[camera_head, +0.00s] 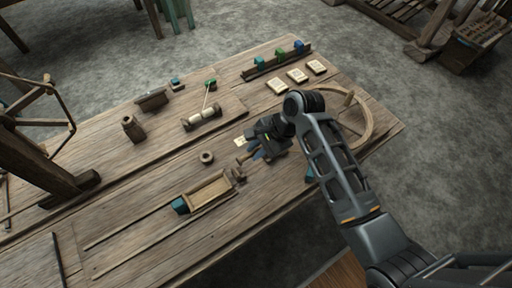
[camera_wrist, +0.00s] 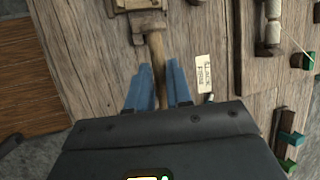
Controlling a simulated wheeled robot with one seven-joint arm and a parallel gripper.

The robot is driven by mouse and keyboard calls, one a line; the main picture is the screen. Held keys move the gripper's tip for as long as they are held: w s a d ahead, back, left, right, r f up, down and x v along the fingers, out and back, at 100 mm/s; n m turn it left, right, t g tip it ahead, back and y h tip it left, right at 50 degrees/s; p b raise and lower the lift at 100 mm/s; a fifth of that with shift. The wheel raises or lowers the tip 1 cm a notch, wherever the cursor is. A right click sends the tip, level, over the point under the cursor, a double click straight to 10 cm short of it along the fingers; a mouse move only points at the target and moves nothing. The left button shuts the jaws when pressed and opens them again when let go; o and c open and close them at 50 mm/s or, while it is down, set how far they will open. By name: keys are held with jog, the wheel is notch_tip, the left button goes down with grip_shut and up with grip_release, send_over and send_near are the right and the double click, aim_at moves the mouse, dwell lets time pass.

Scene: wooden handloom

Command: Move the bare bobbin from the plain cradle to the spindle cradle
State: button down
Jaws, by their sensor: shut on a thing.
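My gripper (camera_wrist: 160,88) has its two blue fingers on either side of a slim wooden shaft (camera_wrist: 156,58). The shaft has a wider wooden head (camera_wrist: 148,22) at its far end. I cannot tell whether this is the bare bobbin. Which cradle is the plain one or the spindle one is unclear.
A wooden tray with a teal end (camera_head: 180,205) lies left of my gripper, near a small round wooden ring (camera_head: 207,158). A rack (camera_head: 278,64) with coloured pieces and several cards (camera_head: 297,75) are at the back.

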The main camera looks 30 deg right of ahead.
jog(key=shift+f+b, duration=1.5)
jog(key=shift+b, duration=0.15)
jog(key=shift+f, duration=1.4)
jog(key=c, duration=0.9)
grip_release()
jog(key=shift+c, duration=0.2)
jog(key=p+v, duration=0.1)
jog(key=v, duration=0.6)
jog(key=shift+s+d+r+p, duration=0.15)
jog(key=shift+r+p, duration=0.15)
jog(key=shift+r, duration=0.05)
